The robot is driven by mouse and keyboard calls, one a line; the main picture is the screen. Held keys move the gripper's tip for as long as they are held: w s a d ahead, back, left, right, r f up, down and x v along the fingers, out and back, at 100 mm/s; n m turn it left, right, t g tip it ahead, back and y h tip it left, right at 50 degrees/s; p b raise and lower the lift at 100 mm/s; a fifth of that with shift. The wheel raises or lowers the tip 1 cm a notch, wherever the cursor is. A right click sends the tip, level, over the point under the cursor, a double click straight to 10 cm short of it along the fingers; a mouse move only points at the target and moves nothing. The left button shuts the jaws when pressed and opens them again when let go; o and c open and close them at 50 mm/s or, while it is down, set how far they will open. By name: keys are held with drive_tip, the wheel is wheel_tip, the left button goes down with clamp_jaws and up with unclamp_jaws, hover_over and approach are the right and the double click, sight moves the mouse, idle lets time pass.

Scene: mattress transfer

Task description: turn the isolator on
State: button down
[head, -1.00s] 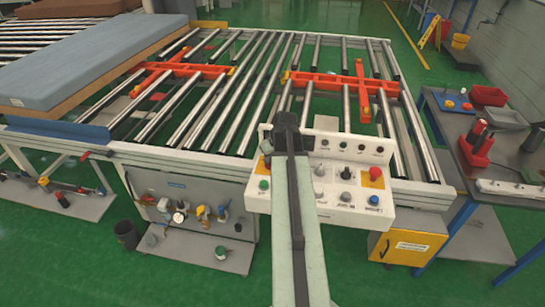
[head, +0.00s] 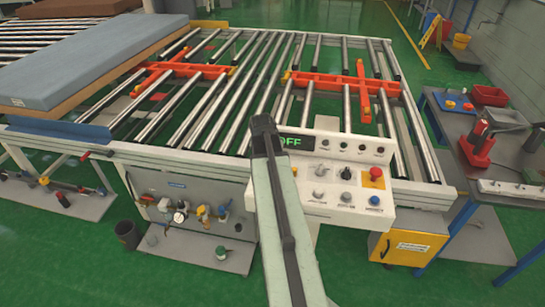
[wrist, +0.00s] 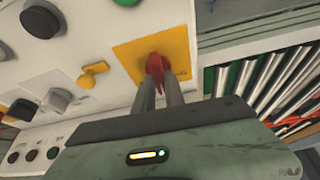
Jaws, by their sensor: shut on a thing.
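In the wrist view, the isolator is a red handle (wrist: 158,72) on a yellow plate (wrist: 128,52), set in the white control panel (wrist: 105,30). My gripper (wrist: 159,88) is shut on this red handle, with one finger on each side of it. In the head view, my arm covers the left end of the white panel (head: 325,208), and my gripper and the isolator are hidden behind it. The panel's display (head: 292,143) shows green letters reading OFF, partly covered by my arm.
A red mushroom button (head: 376,173) sits on a yellow plate at the panel's right. Several knobs and buttons lie between. In the wrist view, a yellow knob (wrist: 92,74) is beside the isolator plate. The roller conveyor (head: 210,90) stands behind the panel.

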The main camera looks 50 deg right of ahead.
drive_tip(key=m+g, duration=0.1)
drive_tip(key=m, duration=0.3)
drive_tip(key=shift+w+a+f+m+g, duration=0.1)
drive_tip(key=shift+w+a+m+g, duration=0.1)
drive_tip(key=shift+m+g, duration=0.15)
drive_tip(key=shift+w+m+g, duration=0.1)
drive_tip(key=shift+m+g, duration=0.65)
drive_tip(key=shift+m, duration=1)
drive_tip(key=c, duration=1.4)
unclamp_jaws()
drive_tip(key=shift+w, duration=0.1)
